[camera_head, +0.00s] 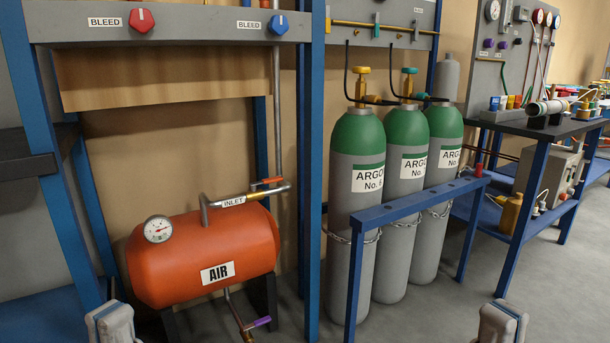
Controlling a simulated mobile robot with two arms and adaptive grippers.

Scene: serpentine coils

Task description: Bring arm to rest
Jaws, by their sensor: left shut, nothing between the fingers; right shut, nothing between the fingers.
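Two short grey parts of my own arms, each with a blue band, show at the bottom edge. One is at the left, below the orange air tank (205,254), and the other is at the right, over the grey floor. Both are cut off by the frame. No fingers of either gripper show, so both grippers are out of view. Neither arm part shows clear contact with anything around it.
Green-topped argon cylinders (357,200) stand behind a blue rail (415,203). A blue post (312,170) rises beside the tank. A panel with red and blue BLEED knobs (141,20) hangs above. A workbench (540,127) stands right. Floor (570,290) at lower right is clear.

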